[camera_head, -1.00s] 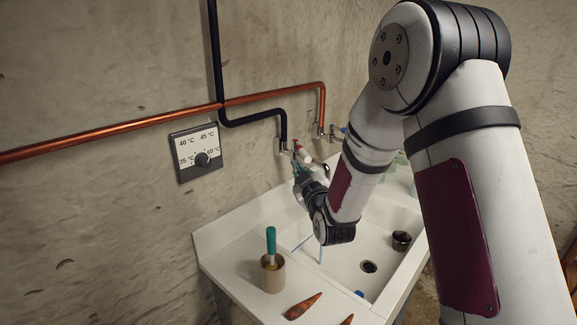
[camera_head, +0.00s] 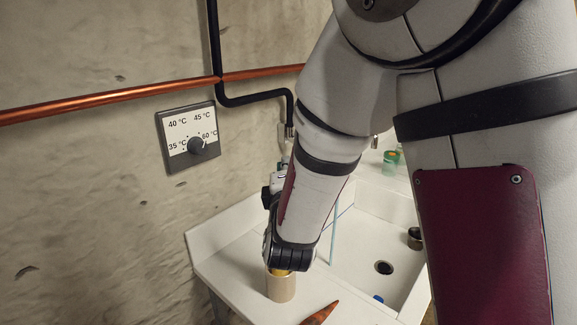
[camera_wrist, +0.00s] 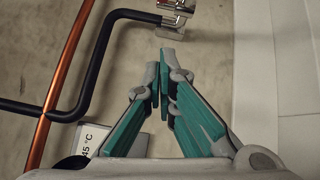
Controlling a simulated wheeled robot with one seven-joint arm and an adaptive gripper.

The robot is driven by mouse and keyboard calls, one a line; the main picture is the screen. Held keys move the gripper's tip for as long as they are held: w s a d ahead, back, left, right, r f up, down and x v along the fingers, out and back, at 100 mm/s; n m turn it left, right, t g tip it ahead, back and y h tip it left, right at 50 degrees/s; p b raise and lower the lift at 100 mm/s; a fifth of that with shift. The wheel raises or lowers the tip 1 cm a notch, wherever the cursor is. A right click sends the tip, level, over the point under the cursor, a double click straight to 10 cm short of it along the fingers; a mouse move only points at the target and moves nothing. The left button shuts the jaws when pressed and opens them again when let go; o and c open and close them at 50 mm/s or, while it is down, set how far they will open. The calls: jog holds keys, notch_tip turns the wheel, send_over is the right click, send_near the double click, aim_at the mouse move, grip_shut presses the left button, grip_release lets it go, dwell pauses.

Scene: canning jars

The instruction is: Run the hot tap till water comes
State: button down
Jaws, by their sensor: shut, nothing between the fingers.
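A black pipe on the wall ends in a metal fitting (camera_head: 289,131), above the back left of the white sink (camera_head: 215,238). The wrist view shows a metal fitting (camera_wrist: 174,15) at a black pipe's end, just beyond my gripper (camera_wrist: 163,75). My gripper is shut and empty, with its tips apart from that fitting in the picture. In the head view my arm hides the gripper and most of the taps. A thin pale-blue upright streak (camera_head: 334,238) shows over the basin; I cannot tell whether it is water.
A temperature dial (camera_head: 188,137) is on the wall at left, with a copper pipe (camera_head: 110,103) above it. A green-lidded jar (camera_head: 390,163) stands at the back.

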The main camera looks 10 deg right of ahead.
jog(key=w+d+r+p, duration=0.1)
jog(key=w+d, duration=0.4)
jog(key=w, duration=0.2)
jog(key=shift+w+d, duration=0.15)
jog(key=shift+d, duration=0.05)
jog(key=shift+d+r, duration=0.1)
jog(key=shift+d, duration=0.7)
